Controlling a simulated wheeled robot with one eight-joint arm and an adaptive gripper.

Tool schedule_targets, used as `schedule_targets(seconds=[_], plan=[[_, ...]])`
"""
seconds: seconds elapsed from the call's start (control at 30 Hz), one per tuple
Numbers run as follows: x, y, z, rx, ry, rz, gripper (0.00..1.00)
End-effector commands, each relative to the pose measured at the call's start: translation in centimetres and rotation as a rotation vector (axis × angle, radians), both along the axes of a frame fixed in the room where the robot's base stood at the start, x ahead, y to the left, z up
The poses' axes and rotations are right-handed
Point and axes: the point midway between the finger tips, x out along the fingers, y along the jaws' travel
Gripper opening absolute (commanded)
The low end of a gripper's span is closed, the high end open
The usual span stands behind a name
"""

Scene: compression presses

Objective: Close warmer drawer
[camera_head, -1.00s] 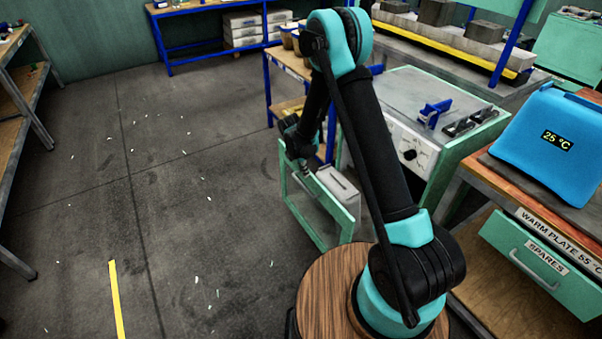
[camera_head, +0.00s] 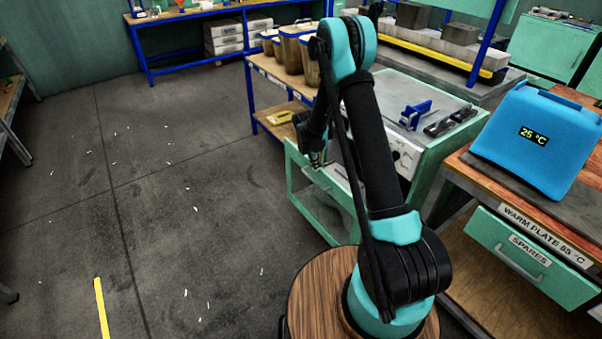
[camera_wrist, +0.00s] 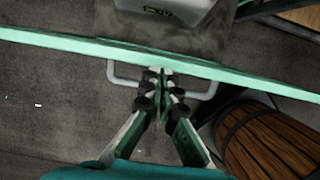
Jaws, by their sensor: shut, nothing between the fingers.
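The warmer is a green-edged cabinet (camera_head: 425,140) with a pale control panel, right of centre in the head view. Its drawer stands out of the cabinet, with its green front (camera_head: 326,222) facing left. In the wrist view the drawer front's top edge (camera_wrist: 60,40) runs across the picture, with a grey bar handle (camera_wrist: 122,79) below it. A grey box (camera_wrist: 165,5) sits inside the drawer. My gripper (camera_wrist: 164,72) is shut and empty, its fingertips at the drawer front within the handle's span; contact is unclear. My gripper also shows in the head view (camera_head: 316,163).
A blue-framed shelf (camera_head: 270,95) with brown containers stands behind the drawer. The floor (camera_head: 150,210) at left is open.

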Motion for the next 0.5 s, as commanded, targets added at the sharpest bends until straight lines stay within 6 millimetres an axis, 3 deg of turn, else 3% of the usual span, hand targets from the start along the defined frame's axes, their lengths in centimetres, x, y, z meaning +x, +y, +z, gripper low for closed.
schedule_targets(seconds=[0.2, 0.5], plan=[[3.5, -5.4, 0.0, -0.001, -0.001, -0.005, 0.0], [7.7, -11.4, 0.0, -0.001, 0.0, -0.003, 0.0]])
